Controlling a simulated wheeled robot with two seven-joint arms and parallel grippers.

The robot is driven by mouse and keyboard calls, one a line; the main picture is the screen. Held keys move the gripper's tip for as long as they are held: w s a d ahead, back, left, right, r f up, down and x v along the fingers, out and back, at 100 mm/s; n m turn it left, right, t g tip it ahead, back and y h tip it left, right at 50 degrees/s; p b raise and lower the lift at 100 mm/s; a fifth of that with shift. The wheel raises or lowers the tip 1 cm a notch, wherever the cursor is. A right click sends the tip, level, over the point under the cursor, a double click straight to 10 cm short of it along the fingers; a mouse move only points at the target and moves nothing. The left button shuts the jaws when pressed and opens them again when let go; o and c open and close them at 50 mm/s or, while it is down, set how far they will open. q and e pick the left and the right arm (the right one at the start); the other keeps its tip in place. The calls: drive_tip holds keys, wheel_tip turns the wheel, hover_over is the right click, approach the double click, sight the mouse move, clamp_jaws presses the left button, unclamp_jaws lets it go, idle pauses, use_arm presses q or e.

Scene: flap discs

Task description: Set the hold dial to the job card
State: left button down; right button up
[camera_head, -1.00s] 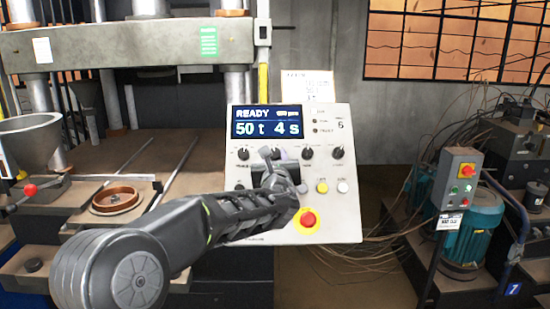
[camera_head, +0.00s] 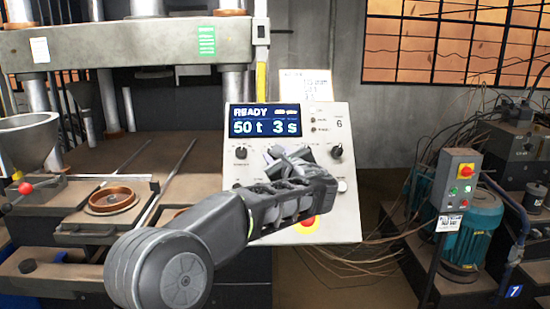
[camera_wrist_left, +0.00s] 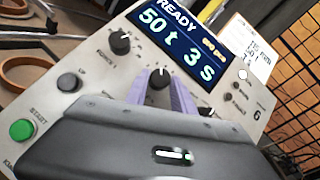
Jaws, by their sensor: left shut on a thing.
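The control panel (camera_head: 232,200) has a display (camera_head: 266,121) reading READY, 50 t and 3 s. My left gripper (camera_head: 280,156) is at the dial row, its arm covering the middle and lower panel. In the left wrist view its two pale purple fingers are shut around a black knob, the hold dial (camera_wrist_left: 160,78), second from the left. Another black dial (camera_wrist_left: 120,42) is free to its left. The white job card (camera_head: 308,86) stands behind the panel's top edge; its print is too small to read surely. My right gripper is not in view.
A red and yellow stop button (camera_head: 308,222) is partly hidden behind my arm. A green START button (camera_wrist_left: 22,129) shows in the left wrist view. The press bed with a brown ring (camera_head: 113,199) is at left; a motor and control post (camera_head: 458,180) stand at right.

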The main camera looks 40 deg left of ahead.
use_arm(q)
drive_tip(key=shift+n+g, duration=0.3)
drive_tip(key=shift+n, duration=0.1)
drive_tip(key=c, duration=1.1)
unclamp_jaws()
drive_tip(key=b+v, duration=0.2)
drive_tip(key=v, duration=0.5)
drive_tip(key=shift+s+d, duration=0.2)
drive_tip(key=shift+d, duration=0.15)
